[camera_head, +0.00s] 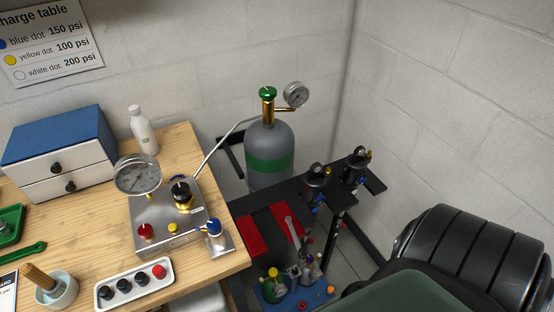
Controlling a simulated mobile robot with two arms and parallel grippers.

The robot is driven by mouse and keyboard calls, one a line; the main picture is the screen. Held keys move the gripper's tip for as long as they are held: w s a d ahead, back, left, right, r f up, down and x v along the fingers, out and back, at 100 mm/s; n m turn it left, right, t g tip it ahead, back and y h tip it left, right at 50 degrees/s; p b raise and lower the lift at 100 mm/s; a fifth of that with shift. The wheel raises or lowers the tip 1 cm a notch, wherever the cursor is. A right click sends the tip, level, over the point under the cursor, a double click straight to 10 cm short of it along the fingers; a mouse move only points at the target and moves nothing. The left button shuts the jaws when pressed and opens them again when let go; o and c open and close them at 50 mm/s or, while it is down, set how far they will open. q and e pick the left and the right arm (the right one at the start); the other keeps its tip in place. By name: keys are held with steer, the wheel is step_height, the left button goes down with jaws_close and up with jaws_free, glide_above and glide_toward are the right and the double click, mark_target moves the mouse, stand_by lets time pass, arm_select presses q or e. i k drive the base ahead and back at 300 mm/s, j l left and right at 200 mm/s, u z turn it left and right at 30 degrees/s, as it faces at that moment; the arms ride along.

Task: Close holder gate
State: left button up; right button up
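No part labelled as the holder gate can be picked out with certainty. A grey gas bottle (269,145) with a green band stands upright behind the workbench. A black bar (231,157) juts out beside the bottle on its left; whether it is a gate, and how it sits, I cannot tell. Two dark clamp-like fittings, one nearer (317,182) and one farther (356,166), stand on a black rack (268,212) right of the bench. Whether either has a gate is too small to tell. Neither gripper is in view.
The wooden bench (100,225) holds a gauge box (168,218), a blue-topped drawer unit (60,150), a white bottle (143,130) and a tray of caps (133,284). A blue tray (292,293) of small parts sits low. A large black ribbed object (470,258) fills the lower right.

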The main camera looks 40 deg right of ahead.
mark_target(302, 252)
steer(key=k+l, duration=0.1)
steer(key=l, duration=0.75)
steer(key=k+l, duration=0.15)
steer(key=l, duration=0.25)
steer(key=l+u, duration=0.1)
steer(key=l, duration=0.35)
steer(key=k, duration=0.05)
